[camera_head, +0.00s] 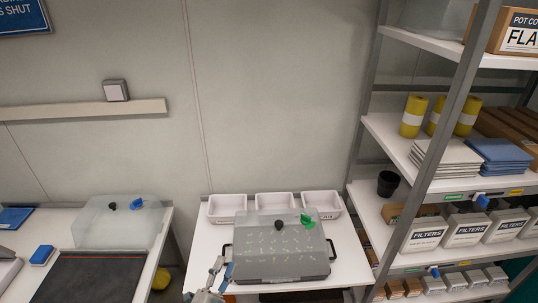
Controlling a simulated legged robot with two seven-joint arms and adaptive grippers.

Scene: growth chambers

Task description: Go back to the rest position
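My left gripper (219,272) is at the bottom of the view, at the left front corner of the middle table. It is small and cut off below, and I cannot tell whether its fingers are open or shut. A blue piece shows beside its fingers. A lidded tray (282,269) with a clear cover, a black knob and a green clip (307,221) stands on that table, just right of the gripper. Small pale seedlings show through the cover. My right gripper is not in view.
Three white bins (274,202) stand behind the tray. The left table (157,247) holds a clear cover (117,228) with a blue clip, a dark mat (92,278) and a blue block (42,255). A shelf rack (441,152) with boxes and a black pot (388,183) stands right.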

